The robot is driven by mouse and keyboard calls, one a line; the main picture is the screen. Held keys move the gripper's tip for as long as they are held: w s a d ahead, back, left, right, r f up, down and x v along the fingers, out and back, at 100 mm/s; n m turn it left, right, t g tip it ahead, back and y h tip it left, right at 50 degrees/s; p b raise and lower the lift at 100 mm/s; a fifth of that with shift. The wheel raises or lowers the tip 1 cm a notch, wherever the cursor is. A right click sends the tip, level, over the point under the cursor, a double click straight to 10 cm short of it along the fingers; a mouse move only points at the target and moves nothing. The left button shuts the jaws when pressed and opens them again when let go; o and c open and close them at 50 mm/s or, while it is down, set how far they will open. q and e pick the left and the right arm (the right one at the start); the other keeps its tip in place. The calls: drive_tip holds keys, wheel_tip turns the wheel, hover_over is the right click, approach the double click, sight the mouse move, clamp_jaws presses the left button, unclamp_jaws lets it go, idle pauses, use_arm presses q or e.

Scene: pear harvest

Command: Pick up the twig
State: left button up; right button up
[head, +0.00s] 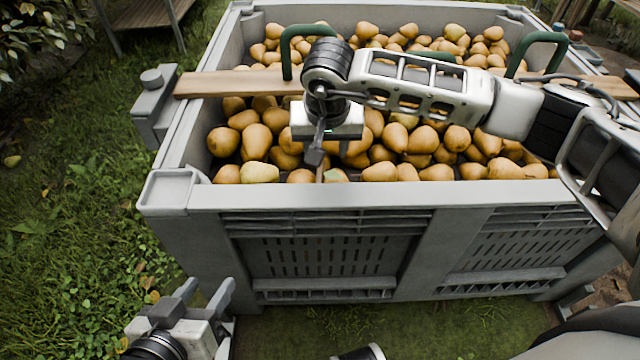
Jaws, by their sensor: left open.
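The large grey crate (330,197) is filled with yellow-brown pears (257,141). A thin brown piece, likely the twig (320,174), shows just below my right gripper's fingertip near the crate's front wall; most of it is hidden. A small greenish patch lies beside it. My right gripper (316,156) points down over the pears at the front of the crate. Its fingers are seen edge-on, so its opening and any hold on the twig cannot be made out. My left gripper (204,291) is open and empty, low in front of the crate's left corner.
A wooden plank (230,83) lies across the crate, with green handles (287,55) near it. The crate's front wall and rim stand between my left gripper and the pears. Grass (70,210) lies open to the left. A wooden bench (150,12) stands at the back left.

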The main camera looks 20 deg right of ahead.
drive_tip(key=b, duration=0.1)
hover_over(320, 180)
drive_tip(key=s, duration=0.2)
wheel_tip(320, 180, down, 7)
drive_tip(key=shift+d+r, duration=0.1)
drive_tip(key=b+x, duration=0.1)
drive_tip(key=x, duration=0.1)
drive_tip(key=a+b+x, duration=0.1)
drive_tip(key=x, duration=0.1)
drive_tip(key=shift+w+d, duration=0.1)
drive_tip(key=shift+w+d+f, duration=0.1)
drive_tip(key=shift+w+f, duration=0.05)
drive_tip(key=shift+f, duration=0.55)
use_arm(q)
drive_tip(key=r+t, duration=0.1)
drive_tip(key=d+r+h, duration=0.1)
drive_tip(key=shift+s+r+t, duration=0.1)
drive_tip(key=shift+r+t, duration=0.2)
drive_tip(key=shift+t, duration=0.1)
drive_tip(key=shift+f, duration=0.1)
use_arm(e)
clamp_jaws()
